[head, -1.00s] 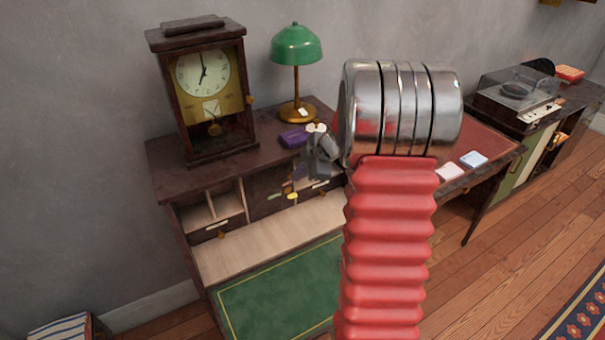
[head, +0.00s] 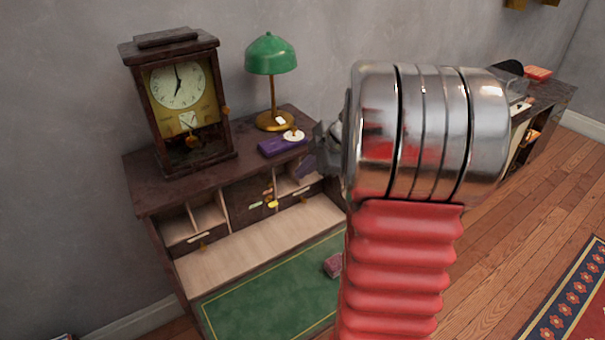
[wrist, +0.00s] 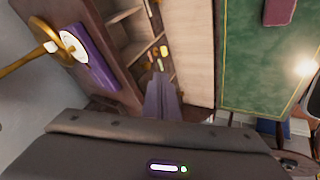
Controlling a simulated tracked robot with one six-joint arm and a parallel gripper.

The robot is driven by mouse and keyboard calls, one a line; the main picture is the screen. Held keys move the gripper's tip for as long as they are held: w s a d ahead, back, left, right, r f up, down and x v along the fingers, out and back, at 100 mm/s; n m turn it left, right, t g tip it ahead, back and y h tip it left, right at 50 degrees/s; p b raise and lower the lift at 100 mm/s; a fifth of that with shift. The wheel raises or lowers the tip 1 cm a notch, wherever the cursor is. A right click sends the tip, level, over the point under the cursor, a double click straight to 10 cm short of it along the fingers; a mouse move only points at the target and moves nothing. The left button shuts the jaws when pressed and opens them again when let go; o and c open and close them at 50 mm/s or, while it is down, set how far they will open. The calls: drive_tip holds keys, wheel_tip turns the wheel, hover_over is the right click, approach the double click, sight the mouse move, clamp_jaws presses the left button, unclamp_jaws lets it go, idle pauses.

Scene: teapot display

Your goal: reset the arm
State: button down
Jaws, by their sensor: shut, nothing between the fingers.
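My gripper (head: 318,150) is at the left end of my metal wrist, in front of the desk's right part in the head view. Its fingers are small and partly hidden there. In the wrist view the fingers (wrist: 163,95) are together and hold nothing, with the desk's cubbyholes behind them.
The dark desk (head: 165,195) carries a clock (head: 178,85), a green lamp (head: 271,55), a purple box (head: 280,146) and a white knobbed disc (head: 294,135). A reddish block (head: 333,265) lies on the green desk mat (head: 265,295). Floor shows at right.

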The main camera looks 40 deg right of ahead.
idle(0.7)
drive_tip(key=s+a+f+m+g, duration=0.25)
drive_tip(key=s+m, duration=0.25)
drive_tip(key=m, duration=0.4)
drive_tip(key=s+a+r+m, duration=0.1)
drive_tip(key=s+a+r, duration=0.2)
drive_tip(key=a, duration=0.6)
drive_tip(key=s+a+r+m+t+h, duration=0.1)
drive_tip(key=s+a+r, duration=0.2)
drive_tip(key=s+a, duration=0.3)
drive_tip(key=s+a+r+m+h, duration=0.1)
drive_tip(key=s+a+r, duration=0.2)
drive_tip(key=a, duration=1.1)
drive_tip(key=shift+s+a, duration=0.2)
drive_tip(key=shift+s, duration=0.95)
